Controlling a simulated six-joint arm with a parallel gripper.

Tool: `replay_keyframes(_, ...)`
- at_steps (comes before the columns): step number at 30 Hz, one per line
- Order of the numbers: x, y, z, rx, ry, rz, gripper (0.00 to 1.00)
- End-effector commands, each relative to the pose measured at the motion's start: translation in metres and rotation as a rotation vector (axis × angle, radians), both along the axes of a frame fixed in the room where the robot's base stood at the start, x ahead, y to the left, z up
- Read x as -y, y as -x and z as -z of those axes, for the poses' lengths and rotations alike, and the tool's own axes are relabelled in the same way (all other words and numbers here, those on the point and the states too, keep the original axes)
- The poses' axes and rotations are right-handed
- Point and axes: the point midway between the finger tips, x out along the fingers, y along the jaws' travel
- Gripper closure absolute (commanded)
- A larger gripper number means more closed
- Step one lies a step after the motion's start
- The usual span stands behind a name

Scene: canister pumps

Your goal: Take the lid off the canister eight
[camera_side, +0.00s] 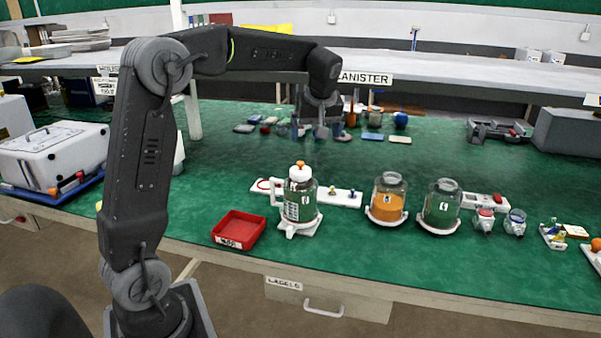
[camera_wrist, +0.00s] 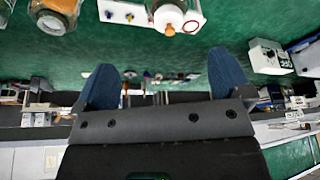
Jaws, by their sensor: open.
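A clear canister (camera_side: 299,205) with a white lid (camera_side: 300,173) and an orange knob stands upright on a white base near the front middle of the bench. Its number is too small for me to read. The lid and knob also show at the top of the wrist view (camera_wrist: 170,16). Two other jars, one with orange contents (camera_side: 388,205) and one greenish (camera_side: 440,207), stand to its right without visible lids. My gripper (camera_side: 320,130) is behind and above the lidded canister, apart from it. Its two blue fingers (camera_wrist: 163,80) are spread and empty.
A red tray (camera_side: 238,230) sits left of the lidded canister. Small red- and blue-topped jars (camera_side: 485,221) stand to the right. Assorted small items (camera_side: 372,137) lie behind, below a raised shelf (camera_side: 450,68). Green bench is clear between these rows.

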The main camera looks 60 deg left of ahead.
Motion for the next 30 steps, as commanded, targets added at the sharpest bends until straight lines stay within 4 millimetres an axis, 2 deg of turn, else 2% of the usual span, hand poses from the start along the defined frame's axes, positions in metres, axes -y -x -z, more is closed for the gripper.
replay_keyframes(1,-0.019,-0.011,0.01,-0.005,-0.006,-0.076,0.03)
replay_keyframes(3,-0.04,-0.021,0.018,-0.002,-0.017,-0.168,0.03)
replay_keyframes(7,-0.064,-0.031,0.03,0.005,-0.033,-0.28,0.03)
replay_keyframes(14,-0.08,-0.033,0.05,0.005,-0.038,-0.324,0.03)
replay_keyframes(21,-0.098,-0.033,0.093,0.005,-0.037,-0.322,0.03)
replay_keyframes(24,-0.104,-0.033,0.104,0.007,-0.039,-0.321,0.03)
replay_keyframes(30,-0.109,-0.033,0.116,0.007,-0.037,-0.32,0.03)
